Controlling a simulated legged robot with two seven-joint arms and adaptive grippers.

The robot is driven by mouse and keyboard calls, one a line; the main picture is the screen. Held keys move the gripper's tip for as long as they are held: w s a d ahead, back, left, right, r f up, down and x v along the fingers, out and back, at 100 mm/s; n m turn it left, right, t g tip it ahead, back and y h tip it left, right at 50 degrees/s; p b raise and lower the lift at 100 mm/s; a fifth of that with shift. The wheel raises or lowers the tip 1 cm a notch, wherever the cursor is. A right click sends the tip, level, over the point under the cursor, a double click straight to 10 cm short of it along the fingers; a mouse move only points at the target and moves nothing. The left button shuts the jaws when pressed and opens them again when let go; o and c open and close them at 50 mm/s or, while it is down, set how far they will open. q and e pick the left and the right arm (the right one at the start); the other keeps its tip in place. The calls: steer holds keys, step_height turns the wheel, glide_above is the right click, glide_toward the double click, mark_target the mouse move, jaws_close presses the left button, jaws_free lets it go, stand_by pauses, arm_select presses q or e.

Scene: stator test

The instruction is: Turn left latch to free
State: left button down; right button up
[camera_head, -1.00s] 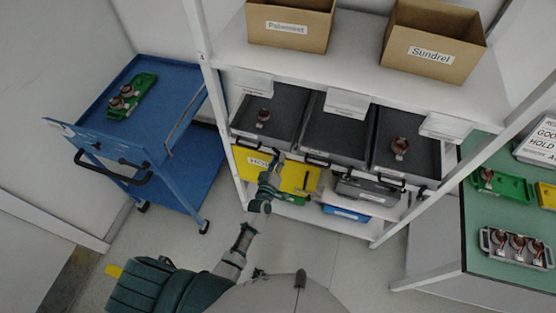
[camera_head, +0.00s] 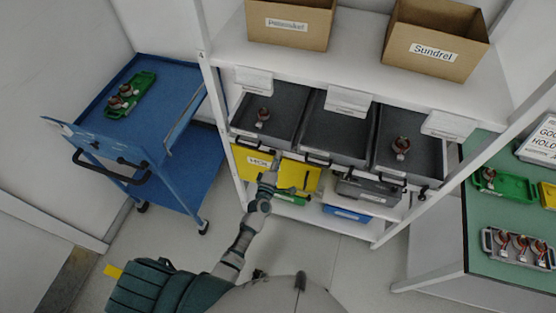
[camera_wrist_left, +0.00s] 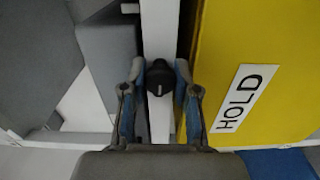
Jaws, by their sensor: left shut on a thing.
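The left latch shows as a black round knob (camera_wrist_left: 159,78) on a white upright in the left wrist view, beside the yellow box. My left gripper (camera_wrist_left: 158,80) has one finger on each side of the knob and is shut on it. In the head view my left gripper (camera_head: 273,165) reaches up to the shelf front just below the drawers, in front of the yellow box. There the knob is mostly hidden by the fingers, and its turn angle cannot be told. My right gripper is not in view.
The yellow box (camera_head: 305,178) with a HOLD label is close to the gripper. Grey drawers (camera_head: 335,133) are above; a grey box (camera_head: 368,190) and a blue box (camera_head: 346,214) are to the right. A blue cart (camera_head: 180,100) stands left, a green table (camera_head: 490,240) right.

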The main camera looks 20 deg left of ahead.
arm_select(q)
steer(key=shift+w+a+r+n, duration=0.1)
steer(key=shift+r+n, duration=0.05)
steer(key=shift+n, duration=0.15)
stand_by(0.4)
steer(key=c, duration=0.9)
jaws_free()
steer(key=shift+w+f, duration=0.1)
steer(key=shift+f, duration=0.1)
steer(key=s, duration=1.2)
steer(key=shift+a, duration=0.25)
steer(key=shift+f, duration=0.1)
